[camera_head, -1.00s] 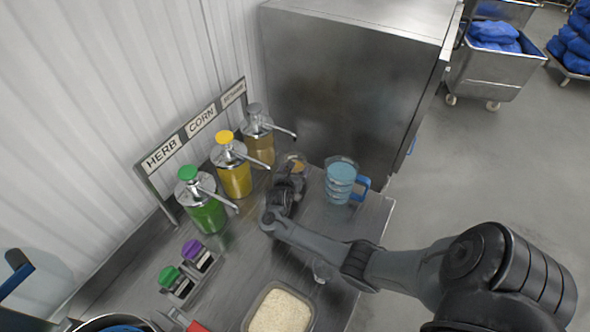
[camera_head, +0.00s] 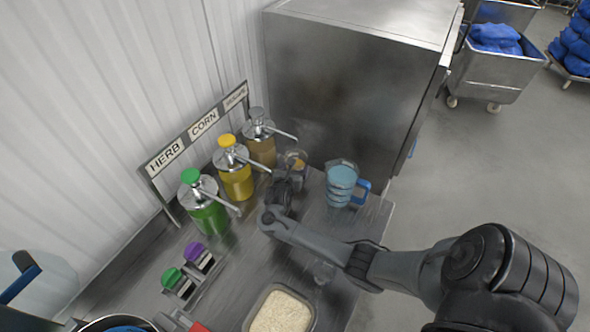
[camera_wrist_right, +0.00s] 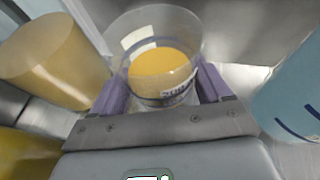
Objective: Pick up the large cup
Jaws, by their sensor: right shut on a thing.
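The large cup (camera_head: 298,157) is clear with yellow-orange stuff in it. It stands out at the back of the steel table, between the brown dispenser and a blue jug. In the right wrist view the large cup (camera_wrist_right: 163,90) sits upright between the purple fingers of my right gripper (camera_wrist_right: 165,95), one on each side. My right gripper (camera_head: 292,172) is shut on it. I cannot tell whether the cup's base touches the table. My left gripper is not in view.
A blue jug (camera_head: 341,182) stands close right of the cup. Green (camera_head: 208,213), yellow (camera_head: 236,180) and brown (camera_head: 262,148) pump dispensers line the wall. A small clear cup (camera_head: 323,271) and a rice tray (camera_head: 250,318) are nearer. A steel cabinet (camera_head: 345,85) stands behind.

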